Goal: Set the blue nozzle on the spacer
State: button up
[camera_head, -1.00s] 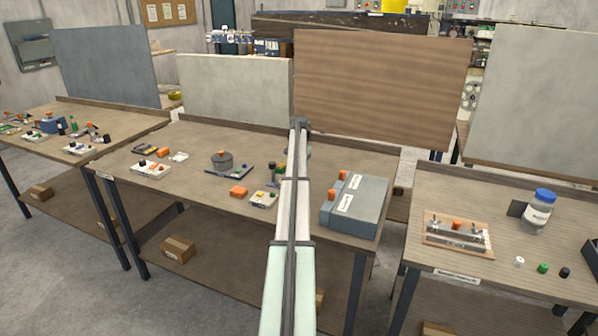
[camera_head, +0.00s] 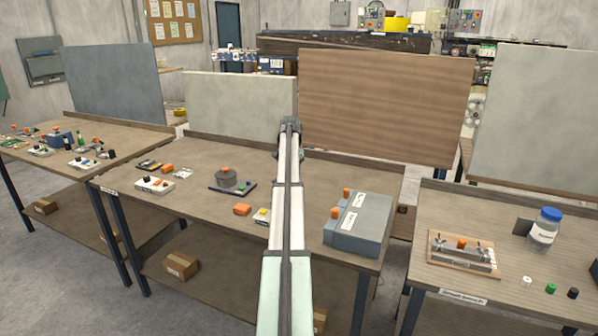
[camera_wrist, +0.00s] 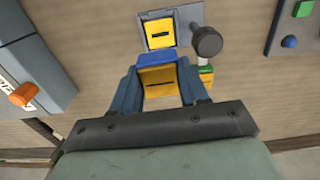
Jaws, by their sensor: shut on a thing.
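In the wrist view my gripper (camera_wrist: 158,62) is shut, and a blue piece (camera_wrist: 158,57), which I take as the blue nozzle, shows between its fingertips. A yellow slotted face (camera_wrist: 160,80) lies between the fingers behind it; I cannot tell whether it belongs to the held piece. Just beyond the fingertips, a yellow square with a dark slot (camera_wrist: 160,33) sits on a pale grey base (camera_wrist: 187,14). I cannot tell for sure which part is the spacer. In the head view my arm hides the fingers and the held piece.
A dark round knob (camera_wrist: 206,40) and a small green, yellow and red stack (camera_wrist: 206,76) stand close right of the fingers. A grey box with an orange knob (camera_wrist: 23,95) is at left.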

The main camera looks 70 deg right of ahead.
jog(key=shift+w+a+f, duration=0.1)
jog(key=shift+a+f, duration=0.1)
jog(key=shift+a, duration=0.65)
jog(key=shift+f, duration=2.65)
jog(key=shift+f, duration=0.75)
jog(key=o, duration=1.1)
jog(key=shift+o, duration=0.6)
jog(key=shift+w, duration=0.2)
jog(key=shift+r, duration=0.1)
jog(key=r, duration=1.3)
jog(key=shift+s+r, duration=0.25)
jog(key=shift+r, duration=0.1)
